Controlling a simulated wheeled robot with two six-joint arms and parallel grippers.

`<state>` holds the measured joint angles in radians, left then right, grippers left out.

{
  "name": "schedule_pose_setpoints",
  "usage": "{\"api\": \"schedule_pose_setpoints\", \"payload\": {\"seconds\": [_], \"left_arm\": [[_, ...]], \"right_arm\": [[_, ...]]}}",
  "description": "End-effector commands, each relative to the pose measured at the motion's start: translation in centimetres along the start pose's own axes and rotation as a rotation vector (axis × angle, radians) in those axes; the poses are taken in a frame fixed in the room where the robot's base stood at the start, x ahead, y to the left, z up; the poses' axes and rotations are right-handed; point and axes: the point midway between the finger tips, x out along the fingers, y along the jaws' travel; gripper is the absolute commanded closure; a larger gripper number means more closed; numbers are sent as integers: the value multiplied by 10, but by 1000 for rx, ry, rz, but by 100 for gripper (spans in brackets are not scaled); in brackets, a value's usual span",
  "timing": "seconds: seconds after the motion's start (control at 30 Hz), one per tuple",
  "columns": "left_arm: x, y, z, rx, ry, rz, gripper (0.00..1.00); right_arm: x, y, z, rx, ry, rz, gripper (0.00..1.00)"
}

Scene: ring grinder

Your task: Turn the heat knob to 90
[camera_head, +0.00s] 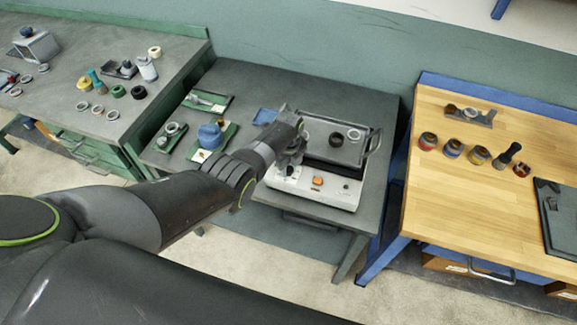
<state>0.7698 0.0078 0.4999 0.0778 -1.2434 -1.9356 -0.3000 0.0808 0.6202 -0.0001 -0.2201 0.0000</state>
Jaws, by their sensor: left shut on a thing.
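A white hot-plate-like device (335,192) with a dark tray on top stands on the middle grey table. Its sloping front panel bears an orange switch (317,181) near the middle. My left gripper (285,170) is at the left end of this panel, pointing down and shut on the heat knob there. The knob itself is mostly hidden by the fingers, so its setting cannot be read. My right gripper is not in view.
The dark tray (357,154) on the device holds a few rings and has a handle at its right. A wooden bench (470,215) stands at the right, a grey bench (60,105) at the left.

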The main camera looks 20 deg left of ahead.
Motion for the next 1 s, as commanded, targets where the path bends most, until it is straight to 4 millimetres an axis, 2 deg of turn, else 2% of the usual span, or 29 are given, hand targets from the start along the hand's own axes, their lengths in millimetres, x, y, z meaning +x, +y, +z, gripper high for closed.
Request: {"api": "schedule_pose_setpoints", "payload": {"seconds": [0.17, 0.2, 0.33, 0.73, 1.0], "left_arm": [[-2, -2, 0, 0, -1, -4, 94], [-2, -2, 0, 0, -1, -4, 67], [-1, -1, 0, -1, -1, -3, 50], [-3, 0, 0, -1, 0, -1, 49], [-26, -1, 0, -1, -1, -3, 49]], "right_arm": [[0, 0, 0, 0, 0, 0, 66], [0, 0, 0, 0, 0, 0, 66], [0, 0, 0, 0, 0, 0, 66], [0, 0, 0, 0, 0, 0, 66], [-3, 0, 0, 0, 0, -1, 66]]}}
